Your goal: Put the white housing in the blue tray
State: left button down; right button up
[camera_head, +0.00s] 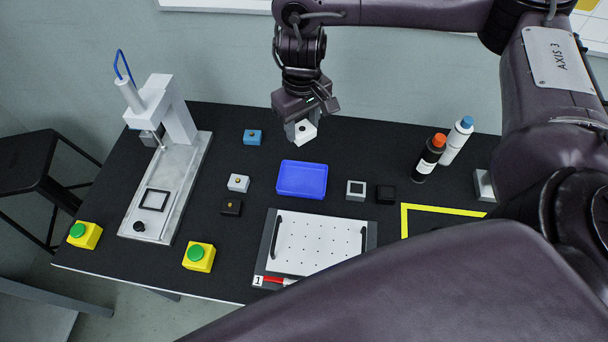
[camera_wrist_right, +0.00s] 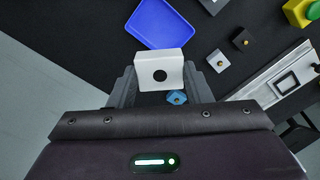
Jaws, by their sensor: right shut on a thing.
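The white housing (camera_head: 306,131) is a small white block with a dark round hole. My right gripper (camera_head: 300,132) is shut on it and holds it near the back edge of the table, behind the blue tray. In the right wrist view the housing (camera_wrist_right: 161,71) sits between the two fingers of the gripper (camera_wrist_right: 160,92). The blue tray (camera_head: 302,179) lies flat and empty near the middle of the table. It also shows in the right wrist view (camera_wrist_right: 163,24), just beyond the housing. My left gripper is not in view.
A blue block (camera_head: 252,136), a white block (camera_head: 238,183) and a black block (camera_head: 231,207) lie left of the tray. The screwdriver gantry (camera_head: 170,180) stands further left. Two bottles (camera_head: 429,158) stand at right. A perforated white plate (camera_head: 318,243) lies in front of the tray.

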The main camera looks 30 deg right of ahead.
notch_tip(320, 180, down, 15)
jog(key=b, duration=0.5)
jog(key=shift+r, duration=0.1)
notch_tip(320, 180, down, 5)
jog(key=shift+r+b, duration=0.1)
jog(key=shift+b, duration=1)
jog(key=o, duration=1.1)
jog(key=shift+r+p, duration=2.55)
jog(key=shift+r, duration=3.5)
